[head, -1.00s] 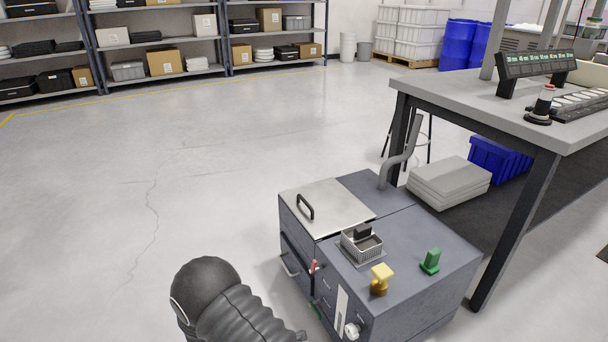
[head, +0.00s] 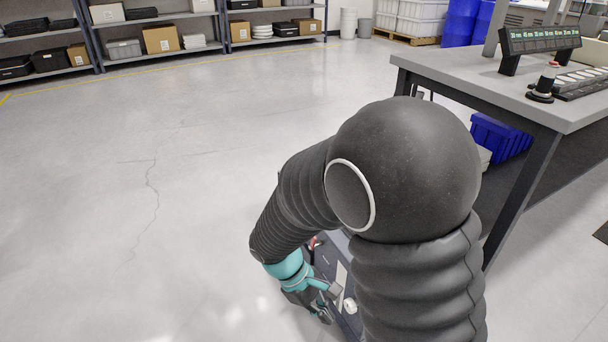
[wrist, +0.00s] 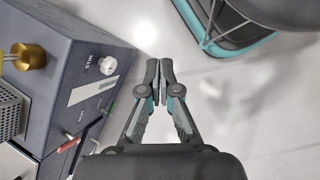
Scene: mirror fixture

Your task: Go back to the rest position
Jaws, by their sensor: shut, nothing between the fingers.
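My gripper (wrist: 159,72) is shut and empty in the wrist view, its two fingertips together over the pale floor. In the head view my gripper (head: 326,312) hangs low beside the front of the grey machine (head: 345,310). My raised arm hides most of that machine there. In the wrist view the machine (wrist: 85,50) stands to the left of the fingers, apart from them.
A workbench (head: 440,70) with a display panel (head: 540,40) stands at the right, with a blue bin (head: 500,138) beneath it. Shelves (head: 160,18) line the back wall. The floor at left (head: 90,190) is clear. Part of my base shows at the wrist view's top right.

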